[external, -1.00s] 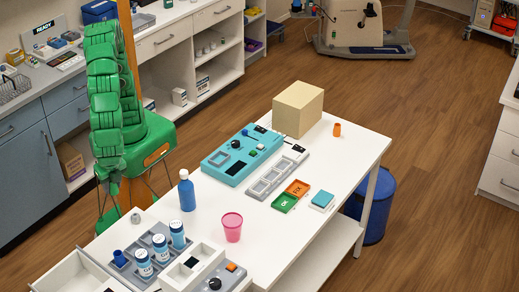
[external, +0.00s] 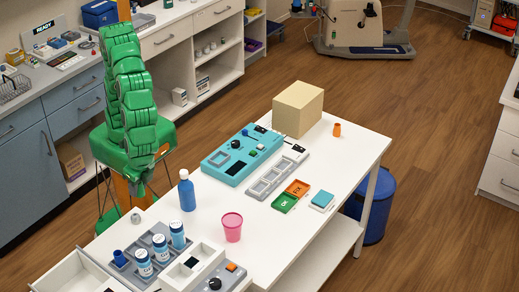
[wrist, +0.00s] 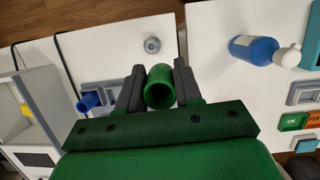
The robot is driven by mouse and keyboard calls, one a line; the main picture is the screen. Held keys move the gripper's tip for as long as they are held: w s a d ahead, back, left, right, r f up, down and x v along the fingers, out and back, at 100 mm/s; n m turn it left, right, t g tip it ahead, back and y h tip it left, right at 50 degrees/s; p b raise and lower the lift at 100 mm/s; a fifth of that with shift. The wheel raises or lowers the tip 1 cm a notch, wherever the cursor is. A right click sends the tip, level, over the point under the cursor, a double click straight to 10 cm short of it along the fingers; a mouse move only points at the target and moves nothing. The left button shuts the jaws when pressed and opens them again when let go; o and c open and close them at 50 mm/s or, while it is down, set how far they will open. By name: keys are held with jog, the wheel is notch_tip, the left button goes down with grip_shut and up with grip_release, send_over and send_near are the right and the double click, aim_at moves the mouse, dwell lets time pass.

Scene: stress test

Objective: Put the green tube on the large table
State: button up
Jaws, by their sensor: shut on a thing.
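My gripper (wrist: 159,69) is shut on the green tube (wrist: 160,87), a short hollow cylinder whose open end faces the wrist camera. In the external view my gripper (external: 139,188) hangs left of the blue bottle, and the tube cannot be made out there. The large white table (external: 262,222) stretches to the right and holds several devices and trays. In the wrist view the tube is above the white surface on the left, close to a dark gap, with the large table (wrist: 215,85) on the right.
A grey tray (external: 158,240) holds several bottles. A teal device (external: 240,155) and a tan box (external: 298,110) stand farther back. White tabletop around the pink cup is clear.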

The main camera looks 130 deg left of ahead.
jog(key=w+a+f+n+h, duration=0.2)
jog(key=w+a+n, duration=0.4)
jog(key=w+a, duration=0.95)
jog(key=w+a+f+n+t, duration=0.1)
jog(key=w+a+n, duration=0.25)
jog(key=a, duration=0.55)
jog(key=w+a+f+n+t, duration=0.15)
jog(key=w+a, duration=0.35)
jog(key=a, duration=0.5)
jog(key=n+t+h, duration=0.1)
jog(key=n+t, duration=0.1)
jog(key=n, duration=0.7)
send_over(312, 149)
jog(key=a, duration=0.1)
notch_tip(312, 149, down, 6)
jog(key=shift+g, duration=0.25)
jog(key=shift+s+f, duration=0.2)
jog(key=shift+f, duration=4.65)
jog(key=shift+f, duration=0.1)
